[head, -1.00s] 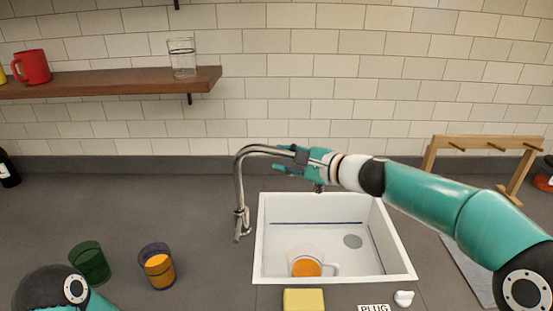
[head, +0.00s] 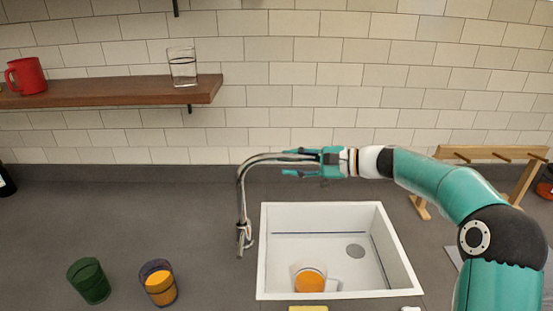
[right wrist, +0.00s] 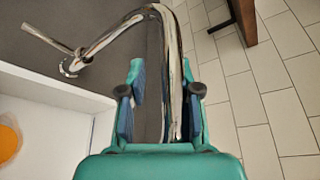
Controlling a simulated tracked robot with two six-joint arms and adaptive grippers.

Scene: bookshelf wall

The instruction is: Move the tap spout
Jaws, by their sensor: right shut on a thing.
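My right gripper (head: 287,163) reaches in from the right and is shut on the spout's upper run. In the right wrist view the spout (right wrist: 172,60) passes between the fingers (right wrist: 162,78), closer to the right-hand finger. A thin lever shows near the pipe's bent end there. My left gripper is not in view.
A clear mug (head: 307,278) with orange contents stands in the sink. A green cup (head: 88,282) and an orange-filled cup (head: 158,285) stand on the counter at left. A wooden rack (head: 470,153) stands behind my right arm.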

